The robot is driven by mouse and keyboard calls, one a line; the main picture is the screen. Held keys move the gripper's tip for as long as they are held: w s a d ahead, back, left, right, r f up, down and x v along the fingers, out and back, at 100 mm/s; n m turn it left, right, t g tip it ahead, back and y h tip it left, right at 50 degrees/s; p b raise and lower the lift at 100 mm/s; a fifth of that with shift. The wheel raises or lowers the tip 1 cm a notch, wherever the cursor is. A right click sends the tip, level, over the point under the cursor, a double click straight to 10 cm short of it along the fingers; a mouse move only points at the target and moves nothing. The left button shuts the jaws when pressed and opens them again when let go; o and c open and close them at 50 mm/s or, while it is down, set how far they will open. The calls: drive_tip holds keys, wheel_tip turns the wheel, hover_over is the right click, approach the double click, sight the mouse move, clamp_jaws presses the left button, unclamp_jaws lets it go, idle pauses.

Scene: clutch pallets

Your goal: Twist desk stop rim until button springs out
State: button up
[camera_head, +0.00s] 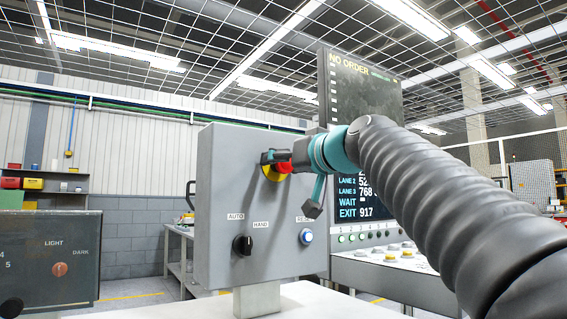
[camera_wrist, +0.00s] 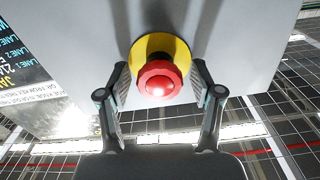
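The stop button is a red mushroom knob (camera_wrist: 159,80) on a yellow round collar, fixed to the face of a grey control box (camera_head: 225,195). In the head view only parts of the red knob (camera_head: 284,168) and yellow collar (camera_head: 271,175) show behind my gripper (camera_head: 272,160). In the wrist view my gripper (camera_wrist: 160,88) is open, one finger on each side of the red knob. A gap shows between each finger and the knob. Whether the knob is pressed in or out I cannot tell.
The same box face carries a black AUTO/HAND selector (camera_head: 243,245) and a blue lit button (camera_head: 306,236) below the stop. A dark screen (camera_head: 362,95) stands behind to the right. A LIGHT/DARK panel (camera_head: 45,262) stands at the lower left.

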drive_tip(key=c, duration=0.9)
drive_tip(key=shift+c, duration=0.2)
drive_tip(key=shift+m, duration=0.3)
drive_tip(key=m+p, duration=0.1)
drive_tip(key=m, duration=0.2)
drive_tip(key=shift+r, duration=0.1)
drive_tip(key=shift+m+p, duration=0.6)
drive_tip(key=shift+m, duration=1.2)
drive_tip(key=o, duration=1.2)
drive_tip(key=shift+c, duration=0.2)
